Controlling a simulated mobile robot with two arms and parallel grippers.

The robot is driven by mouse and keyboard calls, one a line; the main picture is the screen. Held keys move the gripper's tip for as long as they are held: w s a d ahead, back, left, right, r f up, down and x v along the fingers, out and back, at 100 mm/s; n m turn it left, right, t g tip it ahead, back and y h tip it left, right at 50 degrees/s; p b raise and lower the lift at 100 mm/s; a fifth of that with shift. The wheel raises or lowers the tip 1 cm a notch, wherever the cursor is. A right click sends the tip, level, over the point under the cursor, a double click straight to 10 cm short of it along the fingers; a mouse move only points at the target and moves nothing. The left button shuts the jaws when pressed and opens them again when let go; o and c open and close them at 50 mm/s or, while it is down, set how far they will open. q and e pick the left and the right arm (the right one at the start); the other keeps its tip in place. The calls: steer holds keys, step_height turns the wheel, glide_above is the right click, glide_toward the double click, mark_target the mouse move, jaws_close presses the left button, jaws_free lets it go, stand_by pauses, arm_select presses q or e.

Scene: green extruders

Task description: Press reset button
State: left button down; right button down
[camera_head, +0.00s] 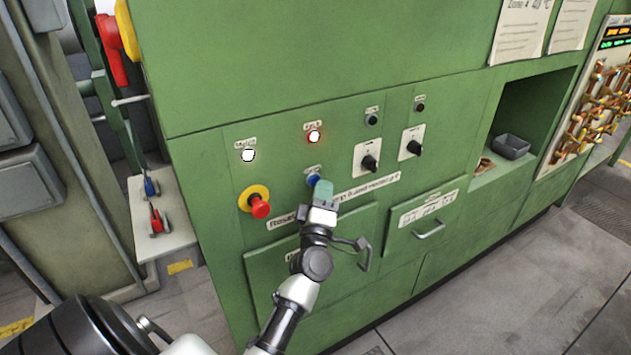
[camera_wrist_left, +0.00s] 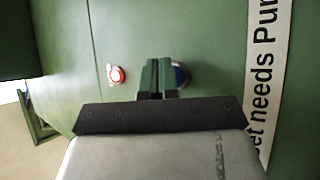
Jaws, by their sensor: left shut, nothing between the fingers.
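A blue round button (camera_head: 313,180) sits on the green panel (camera_head: 230,215) under a small label I cannot read. My left gripper (camera_head: 324,190) is shut and empty, its green fingertips right at the button and covering part of it. In the left wrist view the closed fingers (camera_wrist_left: 158,77) point at the panel, and the blue button (camera_wrist_left: 182,75) shows just right of them, partly hidden. I cannot tell whether the fingertips touch it. A white strip (camera_wrist_left: 268,70) beside it carries partly visible text, "needs Pu...". My right gripper is not in view.
A red emergency knob (camera_head: 260,206) on a yellow base is left of the button. Black rotary switches (camera_head: 370,163) are to the right. Drawer handles (camera_head: 428,230) stick out below.

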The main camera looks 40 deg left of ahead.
arm_select(q)
steer(key=shift+w+a, duration=0.1)
steer(key=shift+a, duration=0.2)
steer(key=shift+d, duration=0.1)
stand_by(0.4)
steer(key=shift+s+d, duration=0.3)
steer(key=shift+d, duration=0.35)
steer(key=d, duration=0.1)
steer(key=s+d+p, duration=0.1)
steer(key=d, duration=0.1)
steer(key=s+d, duration=0.1)
steer(key=shift+d, duration=0.35)
stand_by(0.7)
